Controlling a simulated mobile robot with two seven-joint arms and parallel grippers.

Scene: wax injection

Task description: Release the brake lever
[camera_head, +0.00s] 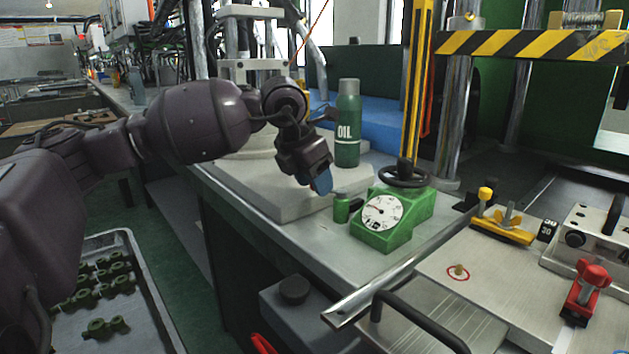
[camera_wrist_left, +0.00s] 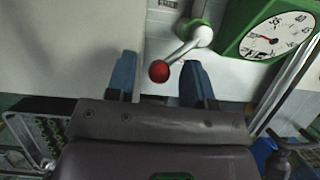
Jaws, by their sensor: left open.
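A lever with a red ball knob (camera_wrist_left: 159,71) and a pale arm (camera_wrist_left: 185,47) shows in the left wrist view, beside the green gauge housing (camera_wrist_left: 232,38). My left gripper (camera_wrist_left: 158,76) is open, with one blue finger on each side of the knob. I cannot tell whether either finger touches it. In the head view my left gripper (camera_head: 320,181) is over the bench, left of the green gauge box (camera_head: 397,222), pointing down. The lever's knob is hidden there; only a small green cylinder (camera_head: 342,208) shows. My right gripper is not in view.
A green OIL bottle (camera_head: 347,130) stands behind my left gripper. A black handwheel (camera_head: 404,175) sits atop the gauge box. A tray (camera_head: 128,237) of green parts lies lower left. A red clamp (camera_head: 592,283) and black handle (camera_head: 420,325) are at right.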

